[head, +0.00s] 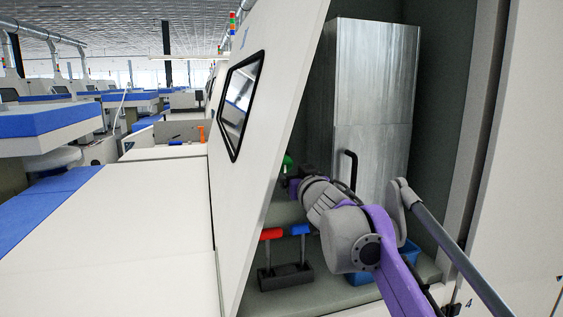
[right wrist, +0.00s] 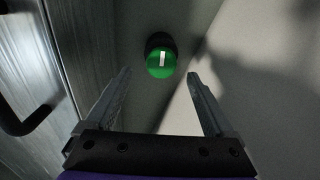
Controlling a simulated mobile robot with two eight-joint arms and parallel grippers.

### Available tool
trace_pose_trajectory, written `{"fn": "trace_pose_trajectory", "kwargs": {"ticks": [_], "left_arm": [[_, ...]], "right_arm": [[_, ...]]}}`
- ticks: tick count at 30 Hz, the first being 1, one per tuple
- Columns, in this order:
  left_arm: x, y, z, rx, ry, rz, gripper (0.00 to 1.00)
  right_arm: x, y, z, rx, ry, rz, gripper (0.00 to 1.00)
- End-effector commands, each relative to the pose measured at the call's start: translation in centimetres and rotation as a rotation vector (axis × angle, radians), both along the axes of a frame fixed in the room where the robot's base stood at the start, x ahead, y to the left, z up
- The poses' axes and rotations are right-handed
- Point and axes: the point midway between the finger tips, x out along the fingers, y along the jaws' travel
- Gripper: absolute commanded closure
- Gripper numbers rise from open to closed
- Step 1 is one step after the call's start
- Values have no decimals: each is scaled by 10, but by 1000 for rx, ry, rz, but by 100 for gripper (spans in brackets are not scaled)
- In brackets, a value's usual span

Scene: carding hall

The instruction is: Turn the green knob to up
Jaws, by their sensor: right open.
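The green knob (right wrist: 161,63) sits on a dark round base on a grey wall, in the upper middle of the right wrist view. Its white mark stands nearly upright in that picture. In the head view only a bit of the green knob (head: 287,160) shows behind the edge of the white panel. My right gripper (right wrist: 160,90) is open and empty, its two fingers spread to either side below the knob, apart from it. In the head view my right gripper (head: 294,187) is partly hidden behind the panel edge and my arm. My left gripper is not in view.
A metal cabinet (head: 372,75) with a black handle (head: 350,172) stands beside the knob. Below are a red-handled lever (head: 271,234), a blue-handled lever (head: 301,230) and a blue bin (head: 408,250). The slanted white panel (head: 270,115) borders the opening on the left.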

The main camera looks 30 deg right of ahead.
Motion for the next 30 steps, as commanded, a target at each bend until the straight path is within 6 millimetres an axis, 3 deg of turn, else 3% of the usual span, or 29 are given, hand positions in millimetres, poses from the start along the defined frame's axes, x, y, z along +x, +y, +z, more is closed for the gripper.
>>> {"fn": "trace_pose_trajectory", "kwargs": {"ticks": [3,9,22,23,30], "left_arm": [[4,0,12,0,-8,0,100],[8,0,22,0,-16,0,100],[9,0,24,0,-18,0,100],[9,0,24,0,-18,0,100],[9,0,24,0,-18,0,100]], "right_arm": [[25,-6,4,1,-3,1,12],[53,-12,3,1,-2,0,12],[64,-15,0,0,0,-1,12],[64,-15,0,0,0,-1,14],[64,-15,0,0,0,-1,57]]}}
